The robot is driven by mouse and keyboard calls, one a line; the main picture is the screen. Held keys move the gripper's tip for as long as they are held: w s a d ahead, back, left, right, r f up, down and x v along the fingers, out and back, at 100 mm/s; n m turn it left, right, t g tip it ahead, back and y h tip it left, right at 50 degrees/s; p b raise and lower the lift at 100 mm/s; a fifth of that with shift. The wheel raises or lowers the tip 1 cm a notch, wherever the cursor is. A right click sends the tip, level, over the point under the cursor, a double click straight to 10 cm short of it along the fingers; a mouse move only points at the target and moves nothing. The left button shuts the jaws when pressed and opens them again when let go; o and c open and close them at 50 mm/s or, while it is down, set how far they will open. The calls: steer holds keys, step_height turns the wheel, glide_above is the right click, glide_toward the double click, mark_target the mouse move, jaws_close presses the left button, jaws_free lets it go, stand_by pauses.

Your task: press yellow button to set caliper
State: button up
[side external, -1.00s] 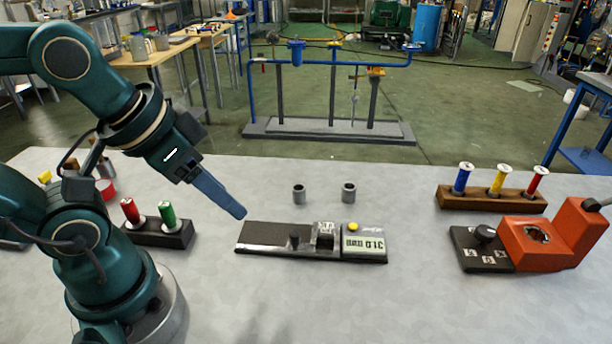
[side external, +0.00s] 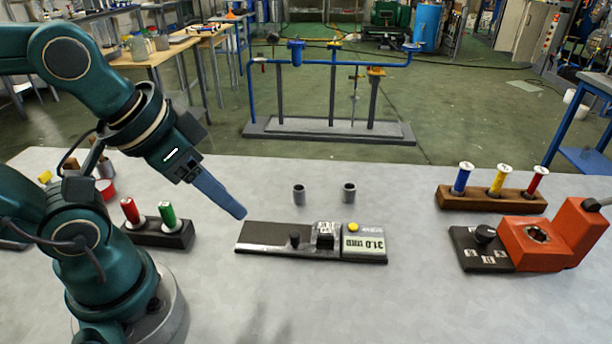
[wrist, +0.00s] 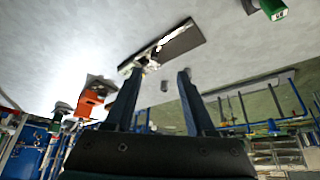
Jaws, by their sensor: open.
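The caliper device (side external: 268,238) lies flat on the pale table in front of my arm. Its yellow button (side external: 352,227) sits on the right block, above a pale display (side external: 364,245) that reads about 31.0. My gripper (side external: 243,214) hangs above the table, just up and left of the device's left end, apart from the button. In the wrist view the two fingers (wrist: 160,74) are spread with nothing between them. The device (wrist: 172,45) shows beyond the fingertips there; its button cannot be made out.
Two small grey cylinders (side external: 299,195) (side external: 348,193) stand behind the device. A black block (side external: 172,237) with red and green cylinders is at left. A wooden rack (side external: 475,202) with three capped cylinders and an orange machine (side external: 535,245) are at right. The table's front middle is clear.

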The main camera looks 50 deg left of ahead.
steer(key=shift+c, duration=0.3)
jaws_close()
stand_by(1.6)
